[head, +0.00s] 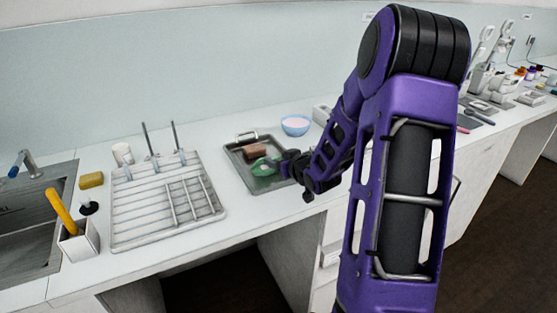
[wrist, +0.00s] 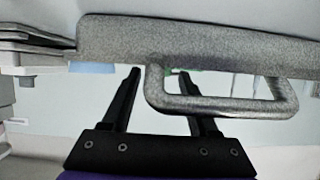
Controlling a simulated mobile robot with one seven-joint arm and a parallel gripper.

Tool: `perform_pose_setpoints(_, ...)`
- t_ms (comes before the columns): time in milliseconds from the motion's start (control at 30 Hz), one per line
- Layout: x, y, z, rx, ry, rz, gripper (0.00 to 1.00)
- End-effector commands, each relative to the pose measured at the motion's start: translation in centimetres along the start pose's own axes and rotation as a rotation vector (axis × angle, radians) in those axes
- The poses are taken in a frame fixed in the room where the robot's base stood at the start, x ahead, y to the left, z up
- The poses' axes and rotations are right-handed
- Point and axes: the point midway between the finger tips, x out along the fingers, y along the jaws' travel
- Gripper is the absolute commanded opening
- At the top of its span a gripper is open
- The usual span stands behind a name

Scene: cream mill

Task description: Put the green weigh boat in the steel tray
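The steel tray (head: 240,143) lies on the counter in the head view, with a handle at its far edge. The green weigh boat (head: 264,167) shows within the tray's outline, in front of a brown block (head: 256,150). I cannot tell whether it rests on the tray floor. My gripper (head: 285,165) is at the tray's right side, close to the boat. A steel tray handle (wrist: 222,107) crosses in front of the right finger, and only a sliver of green shows near that fingertip.
A blue bowl (head: 295,125) stands behind the tray. A wire drying rack (head: 150,210) lies to the left, with a yellow sponge (head: 91,180), a brush holder (head: 78,244) and a sink (head: 25,220) beyond. Clear counter lies between rack and tray.

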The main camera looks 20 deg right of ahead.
Motion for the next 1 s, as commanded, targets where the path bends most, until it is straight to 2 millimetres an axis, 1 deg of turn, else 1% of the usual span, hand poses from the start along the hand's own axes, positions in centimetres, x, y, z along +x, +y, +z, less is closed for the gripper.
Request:
perform_pose_setpoints(333,-0.1,0.0,-0.1,0.0,0.0,0.0,0.71)
perform_pose_setpoints(433,-0.7,0.0,-0.2,-0.001,0.0,0.0,0.71)
perform_pose_setpoints(567,-2.8,0.1,-0.3,0.0,0.0,0.003,0.71)
perform_pose_setpoints(800,-8.1,0.1,-0.4,-0.002,0.001,0.003,0.71)
perform_pose_setpoints(900,-9.9,0.1,-0.3,0.0,0.0,0.002,0.71)
perform_pose_setpoints(1000,-11.1,0.1,-0.3,-0.001,0.0,0.002,0.71)
